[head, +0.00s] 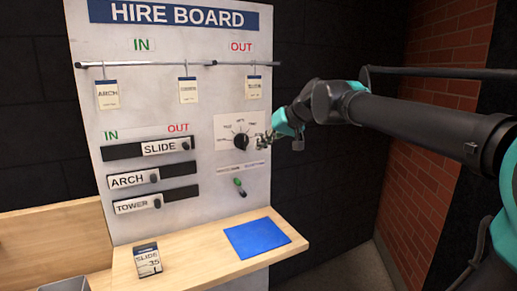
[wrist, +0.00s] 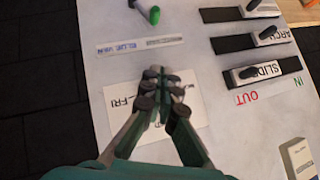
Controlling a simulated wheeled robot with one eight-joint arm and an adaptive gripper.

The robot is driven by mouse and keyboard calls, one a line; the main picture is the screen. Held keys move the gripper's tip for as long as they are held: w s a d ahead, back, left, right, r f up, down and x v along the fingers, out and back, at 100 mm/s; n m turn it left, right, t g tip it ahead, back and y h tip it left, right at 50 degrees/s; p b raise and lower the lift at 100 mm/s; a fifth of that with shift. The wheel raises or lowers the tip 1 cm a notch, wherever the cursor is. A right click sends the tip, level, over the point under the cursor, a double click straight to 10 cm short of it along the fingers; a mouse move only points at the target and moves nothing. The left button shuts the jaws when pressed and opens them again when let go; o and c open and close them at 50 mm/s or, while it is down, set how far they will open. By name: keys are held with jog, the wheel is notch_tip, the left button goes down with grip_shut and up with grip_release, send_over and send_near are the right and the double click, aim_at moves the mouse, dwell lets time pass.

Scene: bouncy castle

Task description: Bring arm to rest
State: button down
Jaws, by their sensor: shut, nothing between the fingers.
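My gripper (head: 262,141) is at the end of my arm, which reaches in from the right in the head view. Its fingers are closed together and hold nothing. It is in front of the white hire board (head: 215,110), close to the black dial (head: 240,141) on its white plate. In the wrist view the shut fingers (wrist: 160,75) cover the middle of the dial plate (wrist: 118,98), hiding the dial. I cannot tell whether the fingertips touch the dial.
Sliders SLIDE (head: 160,147), ARCH (head: 128,181) and TOWER (head: 132,206) and a green-handled lever (head: 239,186) are on the board. Tags hang on a rail (head: 150,64). A SLIDE card (head: 147,260) and blue mat (head: 257,238) lie on the wooden shelf (head: 200,255). A brick wall (head: 425,150) stands right.

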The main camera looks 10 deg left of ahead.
jog(key=s+d+f+m+h, duration=0.1)
jog(key=d+f, duration=0.4)
jog(key=f, duration=0.2)
jog(key=s+d+f+h, duration=0.2)
jog(key=d+f, duration=0.2)
jog(key=f, duration=0.4)
jog(key=s+d+f+m+h, duration=0.2)
jog(key=s+d+f, duration=0.6)
jog(key=f, duration=0.3)
jog(key=s+d+f+m+g+h, duration=0.1)
jog(key=s+d+f+h, duration=0.2)
jog(key=s+d+f, duration=0.6)
notch_tip(320, 180, down, 4)
jog(key=shift+d+r+m, duration=0.25)
jog(key=shift+d+m, duration=0.15)
jog(key=shift+d, duration=0.35)
